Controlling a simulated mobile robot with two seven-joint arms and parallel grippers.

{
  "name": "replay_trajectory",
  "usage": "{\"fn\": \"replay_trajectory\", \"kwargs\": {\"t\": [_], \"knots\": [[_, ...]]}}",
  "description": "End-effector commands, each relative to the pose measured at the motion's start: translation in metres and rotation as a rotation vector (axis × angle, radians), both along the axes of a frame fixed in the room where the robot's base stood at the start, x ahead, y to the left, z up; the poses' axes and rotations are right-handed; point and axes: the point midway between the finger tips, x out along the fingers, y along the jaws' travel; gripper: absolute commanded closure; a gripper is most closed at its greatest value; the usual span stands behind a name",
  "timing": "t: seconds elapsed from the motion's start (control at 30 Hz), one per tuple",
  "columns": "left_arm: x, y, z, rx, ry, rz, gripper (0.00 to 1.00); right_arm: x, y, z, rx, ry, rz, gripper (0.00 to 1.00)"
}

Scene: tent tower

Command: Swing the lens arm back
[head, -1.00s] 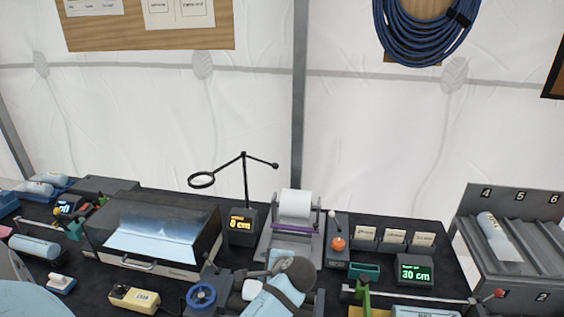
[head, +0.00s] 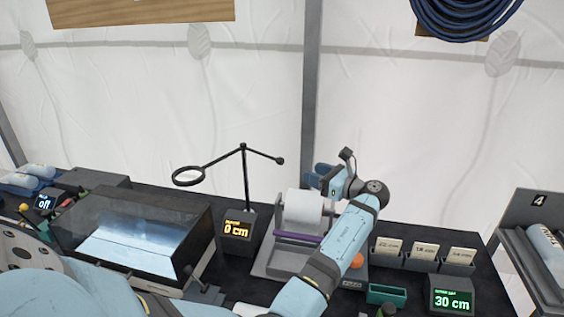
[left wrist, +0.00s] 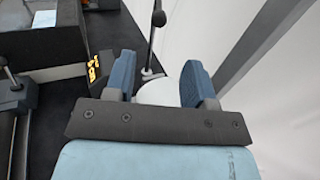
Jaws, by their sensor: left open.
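The lens arm (head: 222,159) is a thin black rod on top of an upright black post (head: 246,185). Its round lens ring points left and a small ball (head: 280,161) ends its right side. The post rises behind a dark box with a yellow "0 cm" display (head: 237,231). My left gripper (head: 325,178) is open, right of the ball and apart from it, above the white roll (head: 303,211). In the left wrist view its blue fingers (left wrist: 158,82) are spread, with the white roll showing between them and the ball (left wrist: 158,18) beyond. My right gripper is out of view.
A glass-topped case (head: 150,228) stands left of the post. My left forearm crosses in front of the roll's stand. Several card holders (head: 424,256) and a green "30 cm" display (head: 452,301) stand to the right.

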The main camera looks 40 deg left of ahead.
Motion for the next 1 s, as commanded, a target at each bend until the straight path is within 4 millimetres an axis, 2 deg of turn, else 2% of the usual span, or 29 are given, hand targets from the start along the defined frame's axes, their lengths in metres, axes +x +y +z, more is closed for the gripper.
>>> {"fn": "replay_trajectory", "kwargs": {"t": [0.3, 0.5, 0.7, 1.0], "knots": [[-0.007, 0.068, 0.003, 0.002, 0.0, 0.004, 0.5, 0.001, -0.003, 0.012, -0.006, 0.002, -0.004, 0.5], [-0.01, 0.102, 0.002, 0.001, -0.001, 0.001, 0.5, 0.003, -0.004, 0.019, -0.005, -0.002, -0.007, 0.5], [-0.011, 0.12, 0.001, 0.0, 0.0, 0.001, 0.5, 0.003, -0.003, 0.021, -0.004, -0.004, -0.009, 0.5], [-0.011, 0.123, 0.0, 0.0, 0.0, 0.0, 0.5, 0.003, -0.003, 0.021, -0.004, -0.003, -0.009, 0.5]]}}
